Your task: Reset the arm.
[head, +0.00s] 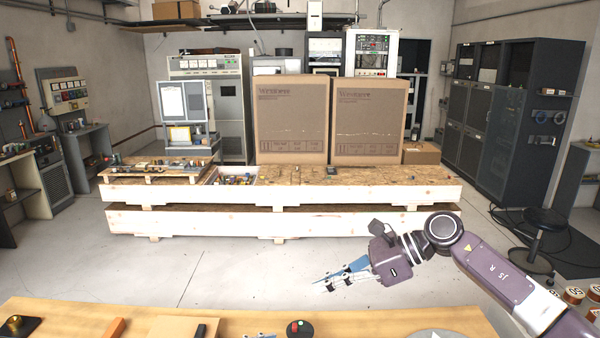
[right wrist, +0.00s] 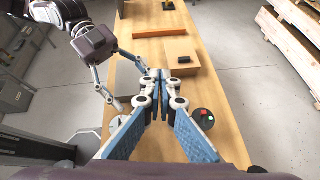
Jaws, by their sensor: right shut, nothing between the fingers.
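My right arm comes in from the right in the head view. Its gripper (head: 320,283) is shut and empty, held above the far edge of the near wooden bench (head: 400,318) and pointing left. In the right wrist view the blue fingers of this gripper (right wrist: 160,76) meet at their tips with nothing between them. My left gripper (right wrist: 132,88) shows at the upper left of the right wrist view, its fingers spread apart and empty over the bench. Only a small bit of it shows at the bottom of the head view.
A dark disc with red and green buttons (head: 300,328), an orange bar (head: 116,328) and a flat cardboard box (head: 172,326) lie on the bench. Beyond open floor (head: 220,260), a pallet stack (head: 300,193) carries two large cartons (head: 291,120). A stool (head: 545,218) stands at right.

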